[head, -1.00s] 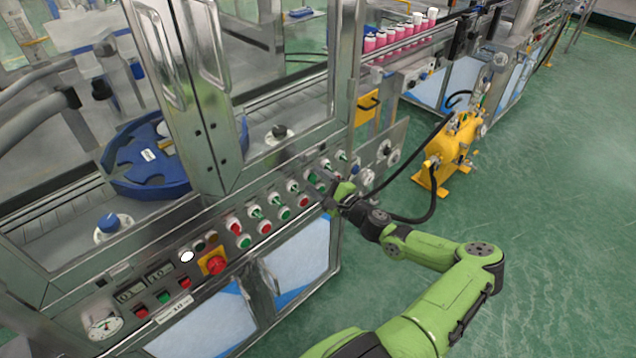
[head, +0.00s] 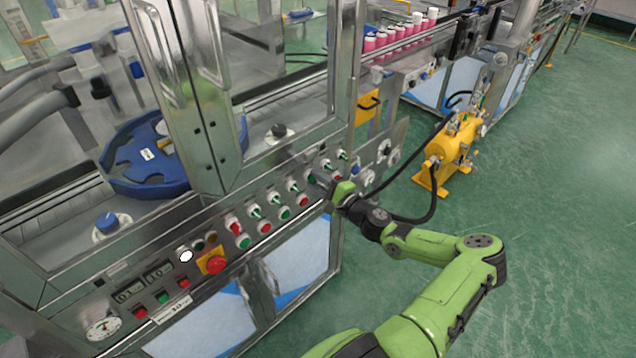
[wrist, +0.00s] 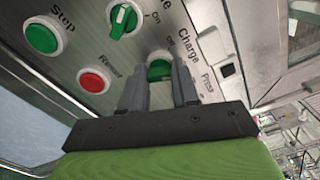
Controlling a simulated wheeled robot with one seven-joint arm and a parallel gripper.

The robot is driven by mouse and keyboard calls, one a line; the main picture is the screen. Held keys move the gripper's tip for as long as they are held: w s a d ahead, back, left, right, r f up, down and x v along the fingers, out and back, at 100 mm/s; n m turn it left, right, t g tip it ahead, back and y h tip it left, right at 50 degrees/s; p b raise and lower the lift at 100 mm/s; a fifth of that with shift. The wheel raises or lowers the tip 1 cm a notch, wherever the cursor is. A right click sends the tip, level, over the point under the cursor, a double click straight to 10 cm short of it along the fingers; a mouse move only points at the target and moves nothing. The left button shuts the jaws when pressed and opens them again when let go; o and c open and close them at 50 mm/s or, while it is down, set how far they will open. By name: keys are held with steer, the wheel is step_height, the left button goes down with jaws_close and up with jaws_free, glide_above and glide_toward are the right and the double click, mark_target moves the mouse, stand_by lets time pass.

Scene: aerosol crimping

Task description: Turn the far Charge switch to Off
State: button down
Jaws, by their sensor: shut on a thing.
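The Charge switch (wrist: 160,68) is a green knob on a pale round collar, beside the printed word "Charge" in the wrist view. My gripper (wrist: 160,82) is shut on this knob, with one dark finger on each side of it. The fingers hide part of the knob and collar, so I cannot tell exactly where it points.
In the head view, a red emergency button (head: 216,265) is farther left. A yellow tank (head: 455,145) stands right on open floor.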

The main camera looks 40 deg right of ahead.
steer(key=shift+f+n+b, duration=0.15)
steer(key=shift+n+b, duration=3.45)
steer(key=shift+n, duration=1.5)
steer(key=c, duration=0.8)
jaws_free()
steer(key=shift+c, duration=0.2)
steer(key=s+p, duration=0.1)
steer(key=s, duration=1.4)
steer(key=shift+s+d+p, duration=0.2)
steer(key=shift+s+p, duration=0.1)
steer(key=shift+s, duration=0.1)
